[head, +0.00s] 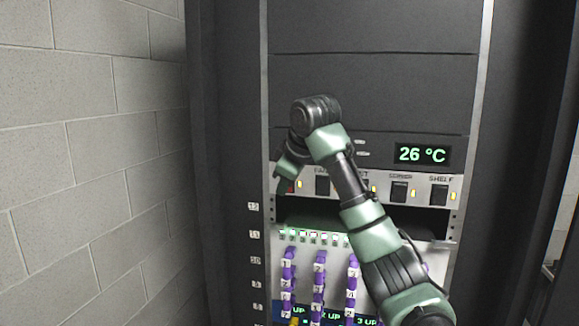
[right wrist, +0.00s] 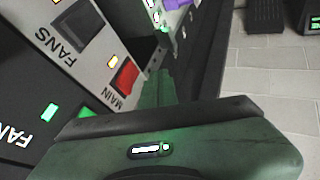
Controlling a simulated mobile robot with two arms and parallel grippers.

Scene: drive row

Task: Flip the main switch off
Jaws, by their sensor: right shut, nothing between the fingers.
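The main switch is a red rocker (right wrist: 124,76) labelled MAIN in the right wrist view, with a lit amber lamp beside it. In the head view only a small part of the red switch (head: 291,186) shows, at the left end of the switch panel. My right gripper (head: 279,176) is shut and empty, right in front of that end of the panel. In the right wrist view its green fingers (right wrist: 158,86) are beside the red rocker; I cannot tell whether they touch it. My left gripper is not in view.
Dark rocker switches, including FANS (right wrist: 78,26) and SHELF (head: 439,194), sit in the same panel, with lit amber lamps. A display (head: 422,155) above reads 26 °C. Purple-latched drives (head: 319,275) stand below. A block wall (head: 90,150) is at the left.

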